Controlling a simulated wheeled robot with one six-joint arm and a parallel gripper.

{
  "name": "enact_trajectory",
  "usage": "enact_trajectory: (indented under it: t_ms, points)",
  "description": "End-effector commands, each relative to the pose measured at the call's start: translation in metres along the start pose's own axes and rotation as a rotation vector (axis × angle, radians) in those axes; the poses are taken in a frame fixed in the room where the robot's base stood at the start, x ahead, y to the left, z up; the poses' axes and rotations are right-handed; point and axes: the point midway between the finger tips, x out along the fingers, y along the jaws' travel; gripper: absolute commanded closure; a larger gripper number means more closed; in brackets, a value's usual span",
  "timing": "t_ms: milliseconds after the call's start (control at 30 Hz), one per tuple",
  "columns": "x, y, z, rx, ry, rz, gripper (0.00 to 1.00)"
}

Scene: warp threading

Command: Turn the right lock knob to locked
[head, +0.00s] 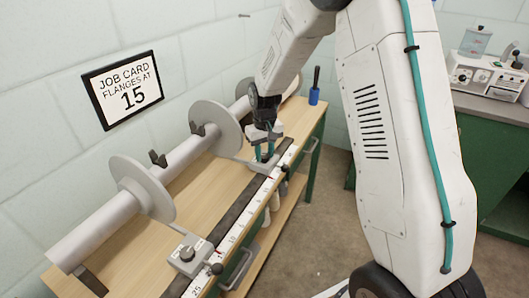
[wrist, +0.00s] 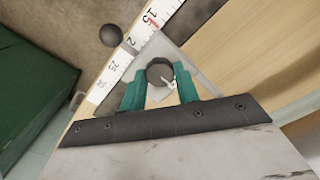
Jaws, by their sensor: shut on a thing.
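My gripper (head: 263,153) is at the right carriage (head: 243,160) on the ruled rail and points down at it. In the wrist view, its two teal fingers (wrist: 160,90) are shut on the round dark right lock knob (wrist: 160,71), one on each side. A white pointer mark shows at the knob's lower right; the labels around it cannot be read. In the head view the fingers hide most of this knob. The left carriage (head: 186,262), with its own lock knob, stands apart at the near end of the rail.
A long roller with round flanges (head: 143,187) lies along the wooden bench (head: 130,245). A white scale (head: 235,225) runs along its front edge. A job card (head: 125,88) on the wall reads 15. A blue holder (head: 314,95) stands at the bench's far end.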

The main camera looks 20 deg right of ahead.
Motion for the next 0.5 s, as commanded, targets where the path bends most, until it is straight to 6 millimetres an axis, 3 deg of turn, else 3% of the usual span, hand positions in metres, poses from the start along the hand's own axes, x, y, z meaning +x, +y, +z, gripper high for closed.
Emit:
enact_trajectory:
  t_ms: [500]
  points:
    - [-0.0005,-0.0001,0.0000,0.358,0.000,0.000,0.92]
